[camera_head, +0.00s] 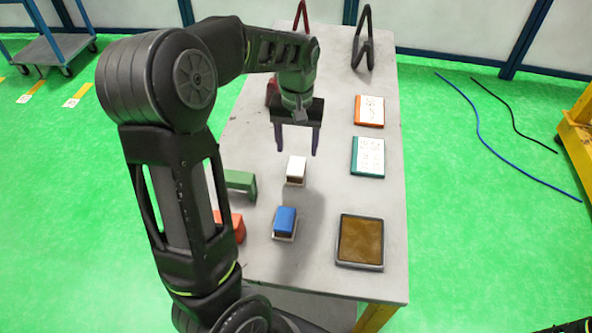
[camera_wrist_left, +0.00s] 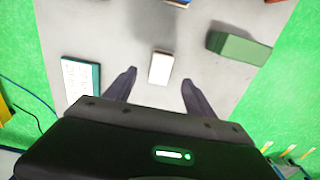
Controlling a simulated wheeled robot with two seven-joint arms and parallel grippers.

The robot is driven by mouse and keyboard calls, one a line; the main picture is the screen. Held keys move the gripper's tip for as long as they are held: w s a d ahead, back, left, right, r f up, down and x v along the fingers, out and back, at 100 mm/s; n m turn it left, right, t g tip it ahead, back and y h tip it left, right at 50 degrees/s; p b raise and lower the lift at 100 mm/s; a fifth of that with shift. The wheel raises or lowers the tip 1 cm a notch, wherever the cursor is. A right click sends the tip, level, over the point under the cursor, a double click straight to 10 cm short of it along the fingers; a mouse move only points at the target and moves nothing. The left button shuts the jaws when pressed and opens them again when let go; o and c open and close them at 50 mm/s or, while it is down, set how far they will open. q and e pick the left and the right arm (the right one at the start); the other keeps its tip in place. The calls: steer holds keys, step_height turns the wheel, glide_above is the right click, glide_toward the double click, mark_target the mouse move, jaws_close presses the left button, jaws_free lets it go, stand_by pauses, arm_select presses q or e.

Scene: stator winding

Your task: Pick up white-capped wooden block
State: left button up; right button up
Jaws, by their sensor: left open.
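The white-capped wooden block (camera_head: 296,168) stands on the grey table, near its middle, in the head view. In the left wrist view the white-capped block (camera_wrist_left: 160,68) lies between and just beyond the two fingertips. My left gripper (camera_head: 297,152) is open and empty, fingers pointing down, above and slightly behind the block. It also shows in the left wrist view (camera_wrist_left: 158,80) with its fingers spread apart. I see no contact with the block. Only a small dark part at the bottom right corner of the head view may be my right arm; its gripper is not visible.
A blue-capped block (camera_head: 285,221) stands in front of the white one. A green block (camera_head: 240,182) and a red-orange block (camera_head: 236,226) are at the left, partly behind my arm. A brown-topped tray (camera_head: 360,241), teal booklet (camera_head: 368,156) and orange booklet (camera_head: 369,111) lie at the right.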

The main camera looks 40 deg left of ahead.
mark_target(296, 165)
arm_select(q)
steer(key=shift+w+a+f+b, duration=0.25)
steer(key=shift+f+b, duration=0.1)
steer(key=shift+f, duration=0.25)
steer(key=shift+w+a+f+b, duration=0.2)
steer(key=shift+f+b, duration=0.15)
steer(key=shift+f, duration=0.2)
steer(key=shift+d+r, duration=0.1)
steer(key=shift+f, duration=1.3)
step_height(296, 165, down, 5)
steer(key=shift+f+p, duration=0.1)
steer(key=shift+p, duration=0.5)
steer(key=shift+c, duration=0.3)
